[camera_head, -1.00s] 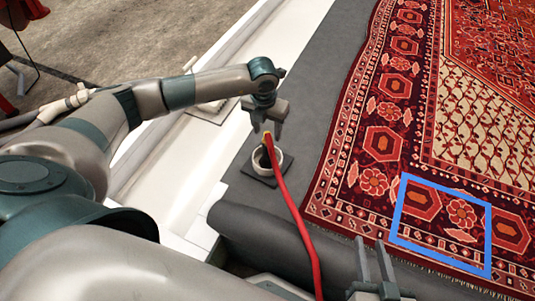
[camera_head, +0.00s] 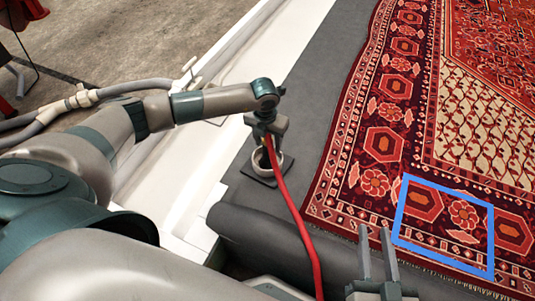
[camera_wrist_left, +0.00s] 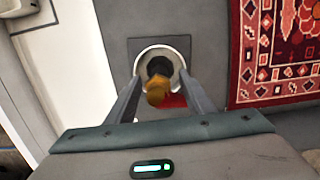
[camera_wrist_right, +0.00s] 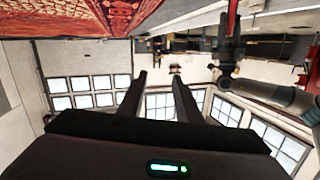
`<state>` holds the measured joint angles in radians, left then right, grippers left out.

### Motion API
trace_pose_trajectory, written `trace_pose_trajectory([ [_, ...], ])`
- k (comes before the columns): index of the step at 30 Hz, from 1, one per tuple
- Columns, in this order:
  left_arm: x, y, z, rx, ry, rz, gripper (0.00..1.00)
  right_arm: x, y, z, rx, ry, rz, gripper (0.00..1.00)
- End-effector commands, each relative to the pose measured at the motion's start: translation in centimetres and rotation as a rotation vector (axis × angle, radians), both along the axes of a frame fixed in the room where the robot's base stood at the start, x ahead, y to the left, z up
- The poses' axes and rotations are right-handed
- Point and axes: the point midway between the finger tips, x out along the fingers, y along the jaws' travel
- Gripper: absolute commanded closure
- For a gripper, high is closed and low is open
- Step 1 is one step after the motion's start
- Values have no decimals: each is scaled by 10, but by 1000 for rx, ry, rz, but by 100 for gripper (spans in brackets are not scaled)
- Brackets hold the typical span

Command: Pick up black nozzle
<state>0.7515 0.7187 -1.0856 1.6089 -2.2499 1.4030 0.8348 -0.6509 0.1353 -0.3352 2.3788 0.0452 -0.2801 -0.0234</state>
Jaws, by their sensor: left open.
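The black nozzle (camera_wrist_left: 160,66) stands in a white ring holder (camera_wrist_left: 181,62) on a dark square base. A brass fitting (camera_wrist_left: 157,92) tops it, and a red hose (camera_head: 292,208) runs from it toward the lower right in the head view. My left gripper (camera_head: 267,137) is right above the holder, pointing down. In the left wrist view its fingers (camera_wrist_left: 164,84) are apart, one on each side of the nozzle and fitting, with gaps showing. The nozzle's lower part is hidden in the ring. My right gripper (camera_head: 374,232) is open and empty at the lower middle; it also shows in the right wrist view (camera_wrist_right: 159,77).
A patterned red rug (camera_head: 375,140) with a blue square outline (camera_head: 440,252) lies to the right. A dark grey rolled edge (camera_head: 265,240) runs along the front. A white ledge (camera_head: 215,135) and a grey pipe (camera_head: 150,85) are to the left. The grey mat around the holder is clear.

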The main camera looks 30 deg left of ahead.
Motion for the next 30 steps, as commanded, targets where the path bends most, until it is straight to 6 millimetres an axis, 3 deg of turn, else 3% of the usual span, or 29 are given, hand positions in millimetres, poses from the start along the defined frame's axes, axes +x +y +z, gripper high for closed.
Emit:
trace_pose_trajectory([
  [10,4,2,-39,0,1,0,52,-1,6,28,48,-156,-1,69],
  [26,5,2,-42,0,0,0,52,-1,7,32,53,-169,-2,69],
  [30,5,2,-42,0,0,0,83,-1,7,32,54,-169,-2,69],
])
